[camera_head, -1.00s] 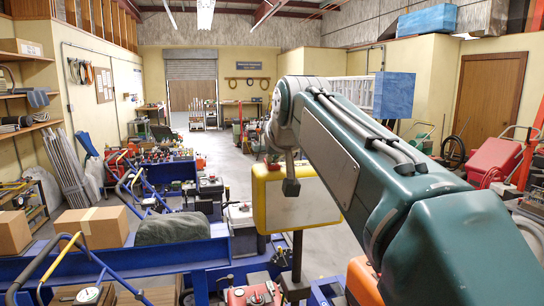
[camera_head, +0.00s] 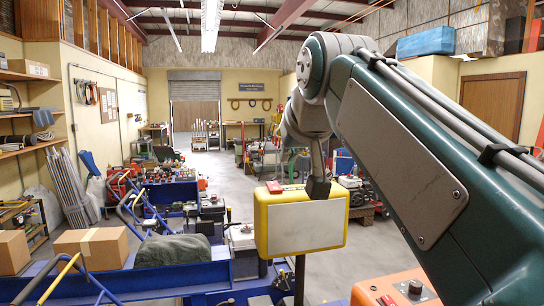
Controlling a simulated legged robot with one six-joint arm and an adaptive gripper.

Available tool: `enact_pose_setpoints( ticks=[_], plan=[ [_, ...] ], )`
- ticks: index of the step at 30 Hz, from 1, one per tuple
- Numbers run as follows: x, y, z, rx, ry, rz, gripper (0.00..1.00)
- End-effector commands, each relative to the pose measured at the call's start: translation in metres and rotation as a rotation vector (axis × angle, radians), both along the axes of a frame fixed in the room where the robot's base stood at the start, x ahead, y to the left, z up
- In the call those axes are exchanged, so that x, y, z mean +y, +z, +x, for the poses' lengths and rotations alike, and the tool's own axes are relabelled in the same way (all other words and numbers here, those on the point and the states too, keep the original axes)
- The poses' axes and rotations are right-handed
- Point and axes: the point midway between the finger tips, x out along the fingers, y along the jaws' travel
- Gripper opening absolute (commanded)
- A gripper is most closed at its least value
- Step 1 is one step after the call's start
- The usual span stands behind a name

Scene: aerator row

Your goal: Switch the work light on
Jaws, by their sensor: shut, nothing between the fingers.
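The work light (camera_head: 300,240) is a yellow box with a pale front panel, upright on a dark post in the middle of the view. A red switch (camera_head: 274,187) shows at the left of its top face. My gripper (camera_head: 318,194) points down at the right part of the light's top, to the right of the red switch. It looks small and dark, with its fingers together and nothing held. It overlaps the top edge of the light in the picture; I cannot tell whether it touches. The panel looks plain pale, with no clear glow.
A blue bench (camera_head: 120,280) with cardboard boxes (camera_head: 92,247) and a grey-green covered bundle (camera_head: 172,250) lies at left. Machines line the row behind. Open floor (camera_head: 375,245) shows right of the light.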

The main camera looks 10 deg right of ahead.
Motion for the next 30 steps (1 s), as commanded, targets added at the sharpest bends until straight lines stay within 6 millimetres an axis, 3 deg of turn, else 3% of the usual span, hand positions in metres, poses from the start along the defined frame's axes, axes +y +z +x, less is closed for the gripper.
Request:
enact_pose_setpoints(
  ticks=[15,25,30],
  plan=[
    [-0.002,0.034,0.024,0.009,0.000,0.001,0.00],
    [-0.002,0.034,0.025,0.010,0.000,0.001,0.00],
    [-0.002,0.023,0.038,0.013,0.000,0.001,0.00]
  ],
)
